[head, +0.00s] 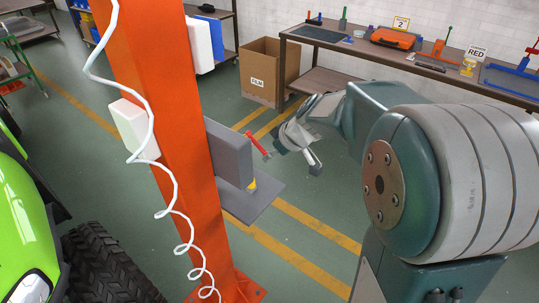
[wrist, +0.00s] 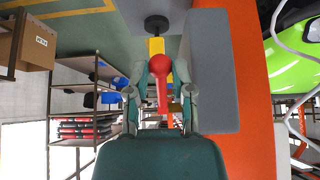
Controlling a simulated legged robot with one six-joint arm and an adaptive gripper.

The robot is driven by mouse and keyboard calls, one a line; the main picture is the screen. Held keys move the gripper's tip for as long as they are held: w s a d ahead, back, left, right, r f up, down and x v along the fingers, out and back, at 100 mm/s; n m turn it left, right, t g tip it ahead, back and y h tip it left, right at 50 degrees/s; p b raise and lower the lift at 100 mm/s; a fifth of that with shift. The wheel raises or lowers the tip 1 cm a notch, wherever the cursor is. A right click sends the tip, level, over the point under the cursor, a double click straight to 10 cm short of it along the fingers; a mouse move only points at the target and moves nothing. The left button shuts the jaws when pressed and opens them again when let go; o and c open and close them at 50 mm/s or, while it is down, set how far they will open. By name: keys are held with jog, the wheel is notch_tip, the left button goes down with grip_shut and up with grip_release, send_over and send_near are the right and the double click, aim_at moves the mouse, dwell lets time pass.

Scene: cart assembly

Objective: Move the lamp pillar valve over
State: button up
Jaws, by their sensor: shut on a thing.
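The lamp pillar valve has a red lever (head: 257,145) and a yellow body (head: 252,184), beside a grey box on the orange pillar (head: 180,130). In the wrist view, the red lever (wrist: 162,92) lies between the fingers of my gripper (wrist: 161,95), its round red end towards the yellow body (wrist: 156,48). A dark round piece (wrist: 157,24) shows beyond the yellow part. My gripper (head: 292,150) is shut on the lever; in the head view it is just right of the lever. The exact finger contact is partly hidden.
The grey box (wrist: 210,80) stands close beside the fingers in the wrist view. A grey plate (head: 250,203) juts out below it. A white coiled cord (head: 150,130) hangs in front of the pillar. A cardboard box (head: 268,72) and workbench stand behind. Floor between is clear.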

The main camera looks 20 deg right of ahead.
jog(key=shift+r, duration=0.1)
jog(key=shift+v, duration=1)
grip_shut()
jog(key=shift+w, duration=0.1)
jog(key=shift+c, duration=0.2)
grip_release()
jog(key=o, duration=0.5)
jog(key=shift+r, duration=0.1)
